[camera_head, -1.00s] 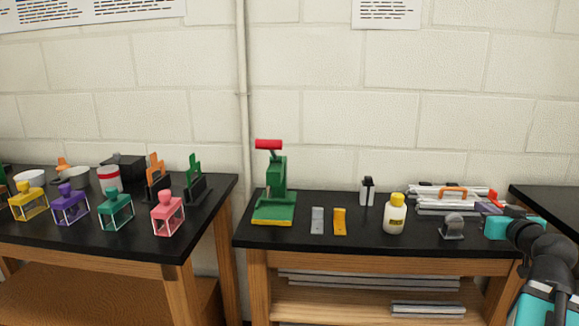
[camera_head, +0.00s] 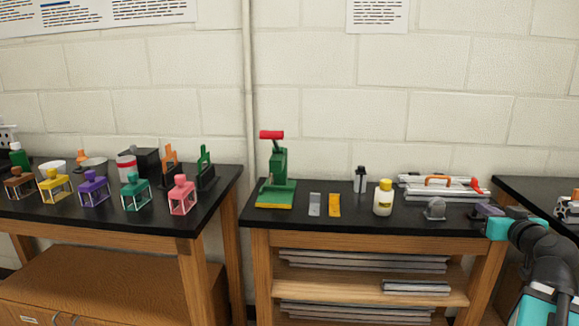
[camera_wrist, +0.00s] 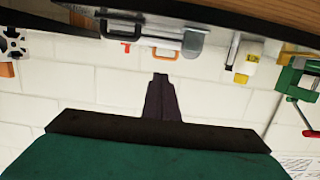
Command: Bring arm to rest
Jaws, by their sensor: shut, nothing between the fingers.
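My arm reaches in from the lower right of the head view, with its teal wrist at the right end of the middle bench (camera_head: 330,217). My gripper (camera_wrist: 161,78) is shut and empty in the wrist view, its dark fingers together in a narrow tip. In the head view the gripper (camera_head: 484,210) is small and dark at the bench's right end, partly hidden by the wrist. In the wrist view, which is upside down, the tip points towards the wall and bench items. I cannot tell its distance from them.
The bench holds a green press (camera_head: 279,175), a grey strip (camera_head: 315,205), a yellow strip (camera_head: 334,205), a bottle (camera_head: 383,200), a grey part (camera_head: 435,209) and a silver tool with an orange handle (camera_head: 440,186).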

